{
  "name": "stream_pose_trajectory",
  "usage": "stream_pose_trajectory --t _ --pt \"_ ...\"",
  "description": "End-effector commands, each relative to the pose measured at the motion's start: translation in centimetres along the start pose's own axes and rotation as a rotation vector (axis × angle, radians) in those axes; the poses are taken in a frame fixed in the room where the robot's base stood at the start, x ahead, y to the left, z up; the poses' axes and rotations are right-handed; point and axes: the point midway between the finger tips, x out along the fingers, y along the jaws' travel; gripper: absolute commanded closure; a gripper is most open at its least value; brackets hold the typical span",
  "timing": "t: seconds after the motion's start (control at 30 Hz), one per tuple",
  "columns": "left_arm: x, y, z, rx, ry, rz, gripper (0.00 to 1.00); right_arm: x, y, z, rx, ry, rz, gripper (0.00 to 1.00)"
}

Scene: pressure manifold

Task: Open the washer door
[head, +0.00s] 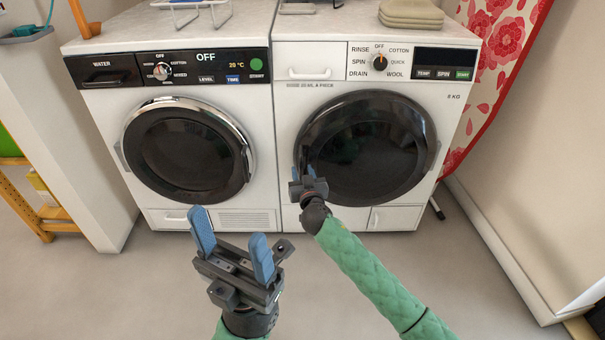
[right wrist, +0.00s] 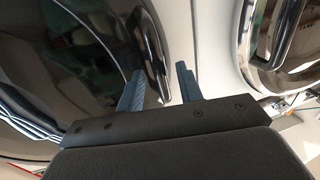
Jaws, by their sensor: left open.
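The washer (head: 455,120) is the white machine on the right, with rinse, spin and drain marks on its dial. Its round dark door (head: 370,150) looks closed; it also fills the left of the right wrist view (right wrist: 60,60). My right gripper (head: 304,171) is at the door's left edge. In the right wrist view its two blue fingers (right wrist: 160,72) are apart, with the dark rim part (right wrist: 153,52) reaching between them; I cannot tell whether they touch it. My left gripper (head: 229,224) is open and empty, in front of the machines and low.
A second white machine (head: 262,120) with a chrome-ringed door (head: 188,148) stands directly left of the washer. Folded cloths (head: 411,13) and a wire rack (head: 190,12) lie on top. A red floral curtain (head: 495,60) hangs at the right. The floor in front is clear.

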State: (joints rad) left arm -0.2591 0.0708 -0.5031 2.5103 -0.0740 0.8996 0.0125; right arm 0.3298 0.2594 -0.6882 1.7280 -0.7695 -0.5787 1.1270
Motion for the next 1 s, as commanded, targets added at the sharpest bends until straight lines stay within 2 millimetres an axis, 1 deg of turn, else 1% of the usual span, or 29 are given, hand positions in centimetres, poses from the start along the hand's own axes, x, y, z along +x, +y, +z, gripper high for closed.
stream_pose_trajectory --t 0.1,0.37,0.4,0.57,0.6,0.87,1.0 --pt "-0.1 0.0 0.0 0.001 -0.002 0.001 0.36 0.4 0.0 0.0 0.000 0.000 0.000 0.64" --pt "-0.1 0.0 0.0 0.001 -0.003 0.002 0.36 0.5 0.0 0.0 0.000 0.000 0.000 0.64" --pt "-0.1 0.0 0.0 0.001 -0.003 0.002 0.36 0.5 0.0 0.0 0.000 0.000 0.000 0.66" --pt "-0.1 0.0 0.0 0.001 -0.002 0.002 0.36 0.5 0.0 0.0 0.000 0.000 0.000 0.97" --pt "-0.1 0.0 0.0 0.001 -0.002 0.002 0.36 0.5 0.0 0.0 0.000 0.000 0.000 1.00" --pt "0.1 0.0 0.0 0.001 -0.001 0.002 0.36 0.2 0.0 0.0 0.000 -0.001 -0.003 1.00" --pt "0.5 0.0 0.0 -0.002 0.001 -0.001 0.36 -0.6 0.1 -0.1 -0.002 -0.001 -0.021 1.00"
